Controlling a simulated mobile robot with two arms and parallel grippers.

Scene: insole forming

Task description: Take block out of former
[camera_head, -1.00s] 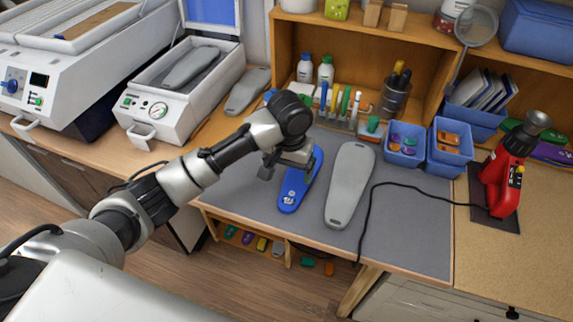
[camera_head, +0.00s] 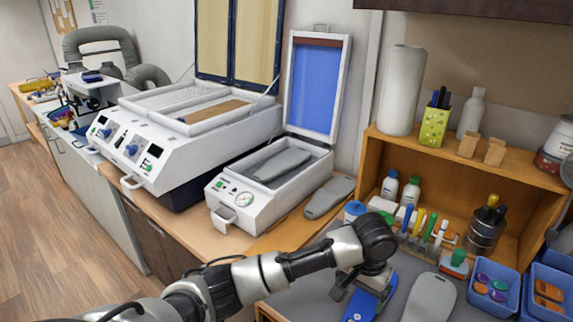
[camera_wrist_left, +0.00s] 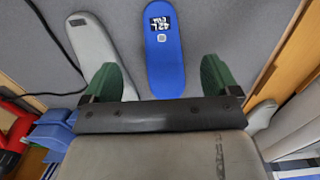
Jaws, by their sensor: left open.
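The former (camera_head: 262,208) is a white box with a gauge and handle on its front, on the wooden counter. Its blue-lined lid (camera_head: 315,85) stands raised. A grey foot-shaped block (camera_head: 283,163) lies inside the former's tray. My left gripper (camera_head: 358,291) is over the grey mat, in front and to the right of the former. In the left wrist view its two green fingers (camera_wrist_left: 160,80) are apart with nothing gripped. A blue insole (camera_wrist_left: 165,45) lies on the mat ahead of the fingers; it also shows in the head view (camera_head: 362,303). My right gripper is not in view.
A second grey block (camera_head: 330,196) lies on the counter right of the former. Another grey block (camera_head: 430,297) lies on the mat. A larger white machine (camera_head: 170,135) stands left of the former. A wooden shelf (camera_head: 385,150) with bottles stands at right.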

